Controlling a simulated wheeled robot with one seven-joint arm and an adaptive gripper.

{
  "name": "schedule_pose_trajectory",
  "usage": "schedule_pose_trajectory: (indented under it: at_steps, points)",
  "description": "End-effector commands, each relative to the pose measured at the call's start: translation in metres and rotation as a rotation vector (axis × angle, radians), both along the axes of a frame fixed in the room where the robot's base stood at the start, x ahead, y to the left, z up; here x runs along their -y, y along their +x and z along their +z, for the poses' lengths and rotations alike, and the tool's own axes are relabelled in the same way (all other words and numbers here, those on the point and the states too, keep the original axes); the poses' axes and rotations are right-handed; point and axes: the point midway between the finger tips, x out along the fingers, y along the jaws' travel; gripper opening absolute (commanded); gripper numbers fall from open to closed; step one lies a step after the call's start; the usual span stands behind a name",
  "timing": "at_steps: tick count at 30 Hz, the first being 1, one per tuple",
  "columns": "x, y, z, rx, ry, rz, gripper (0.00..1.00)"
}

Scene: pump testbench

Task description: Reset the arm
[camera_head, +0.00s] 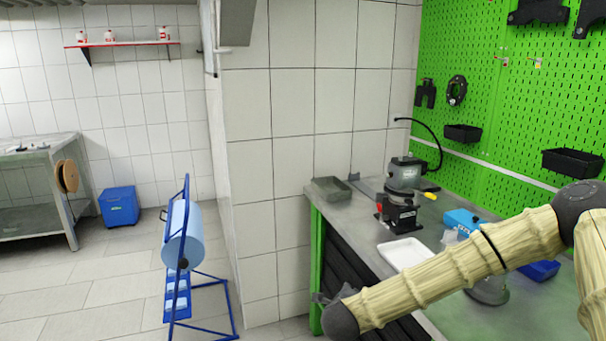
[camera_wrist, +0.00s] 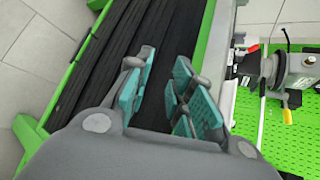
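My arm (camera_head: 440,281), pale and ribbed with dark joints, reaches from the right edge of the head view across the bench to its front left corner. Its dark end joint (camera_head: 341,319) is low, in front of the bench. My gripper (camera_wrist: 160,95) shows in the wrist view, with teal pads on its two fingers. The fingers are apart and nothing is between them. They point along the black ribbed front of the bench. In the head view the fingers cannot be made out clearly.
The workbench (camera_head: 351,210) carries a pump (camera_head: 402,190), a white tray (camera_head: 405,253), a grey tray (camera_head: 331,189) and blue items (camera_head: 463,220) beneath or behind my arm. A green pegboard (camera_head: 480,110) stands behind. A blue drum stand (camera_head: 183,240) is left, with open floor around it.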

Motion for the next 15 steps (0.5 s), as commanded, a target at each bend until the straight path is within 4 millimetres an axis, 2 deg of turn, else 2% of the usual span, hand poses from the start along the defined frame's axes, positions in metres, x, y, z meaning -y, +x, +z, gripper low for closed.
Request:
schedule_pose_trajectory:
  at_steps: [1, 6, 11, 15]
  points:
    - [-0.008, -0.013, -0.02, -0.036, -0.049, 0.064, 0.23]
    - [-0.025, -0.057, -0.08, -0.145, -0.213, 0.278, 0.23]
    - [-0.033, -0.105, -0.134, -0.246, -0.359, 0.487, 0.23]
    - [-0.033, -0.153, -0.176, -0.334, -0.481, 0.674, 0.23]
